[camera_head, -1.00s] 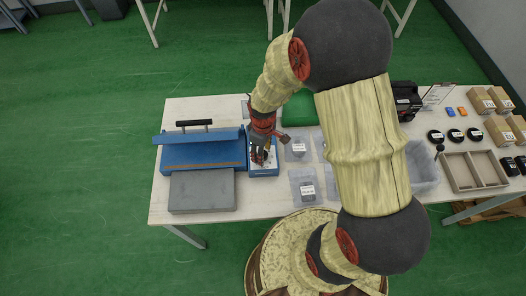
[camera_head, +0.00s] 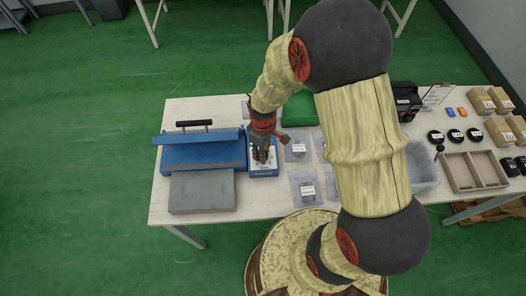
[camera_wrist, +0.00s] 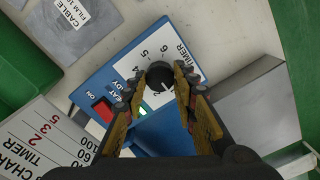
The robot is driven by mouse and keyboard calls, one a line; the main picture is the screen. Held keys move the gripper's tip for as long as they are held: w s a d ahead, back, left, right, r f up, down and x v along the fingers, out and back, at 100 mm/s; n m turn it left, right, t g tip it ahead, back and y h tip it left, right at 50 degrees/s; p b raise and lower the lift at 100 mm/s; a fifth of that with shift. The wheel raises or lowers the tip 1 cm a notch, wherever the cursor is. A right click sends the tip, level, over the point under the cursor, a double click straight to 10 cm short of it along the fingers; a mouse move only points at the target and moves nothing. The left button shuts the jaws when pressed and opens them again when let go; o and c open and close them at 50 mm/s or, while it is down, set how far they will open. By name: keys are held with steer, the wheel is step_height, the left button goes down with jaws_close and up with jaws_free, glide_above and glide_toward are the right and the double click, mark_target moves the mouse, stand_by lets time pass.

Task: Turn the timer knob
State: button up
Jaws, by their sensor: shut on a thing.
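The timer knob (camera_wrist: 160,77) is a round black dial on a white panel marked TIMER with numbers, on a blue box (camera_wrist: 85,95). In the wrist view my gripper (camera_wrist: 164,85) has its two fingers on either side of the knob, shut on it. In the head view the blue control box (camera_head: 262,172) sits at the right end of the blue machine, with my gripper (camera_head: 261,158) pointing down over it; the knob itself is hidden there. A red switch (camera_wrist: 103,111) and a lit green light (camera_wrist: 143,108) show beside the knob.
A blue machine with a black handle (camera_head: 195,124) and a grey plate (camera_head: 202,192) stand left of the box. Bagged parts (camera_head: 303,187) lie to the right. A sign with CHART and TIMER numbers (camera_wrist: 42,140) shows in the wrist view.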

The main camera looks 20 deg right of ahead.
steer(key=m+p, duration=0.1)
steer(key=m, duration=0.3)
steer(key=m+p, duration=0.1)
steer(key=m, duration=0.3)
steer(key=shift+m, duration=0.3)
stand_by(0.6)
steer(key=o, duration=1.1)
steer(key=shift+o, duration=0.2)
steer(key=shift+r, duration=0.1)
step_height(320, 180, up, 12)
